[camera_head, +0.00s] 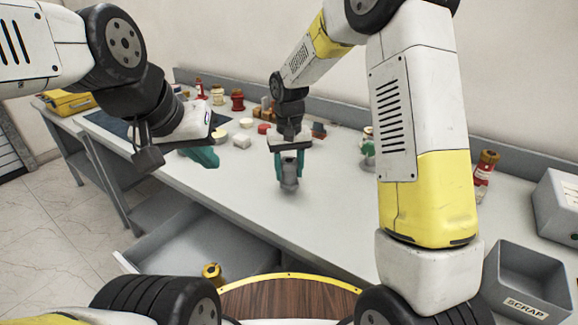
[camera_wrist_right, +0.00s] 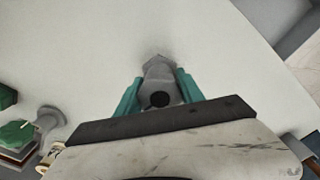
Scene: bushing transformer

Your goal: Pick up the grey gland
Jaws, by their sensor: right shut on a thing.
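The grey gland (camera_head: 289,183) is upright at the middle of the workbench in the head view, held between the teal fingers of my right gripper (camera_head: 289,160). In the right wrist view the grey gland (camera_wrist_right: 158,80) sits between both fingers of the right gripper (camera_wrist_right: 157,88), with a dark round hole at its near end. I cannot tell whether its base touches the bench. My left gripper (camera_head: 203,156) hangs at the left, over the front edge of the bench, away from the gland. Its teal fingers show partly, and their gap is hidden.
Several small blocks and red and white parts stand at the back of the workbench (camera_head: 335,230). A bottle (camera_head: 485,175) and a grey SCRAP bin (camera_head: 527,283) are at the right. An open drawer (camera_head: 195,240) juts from the front. The bench around the gland is clear.

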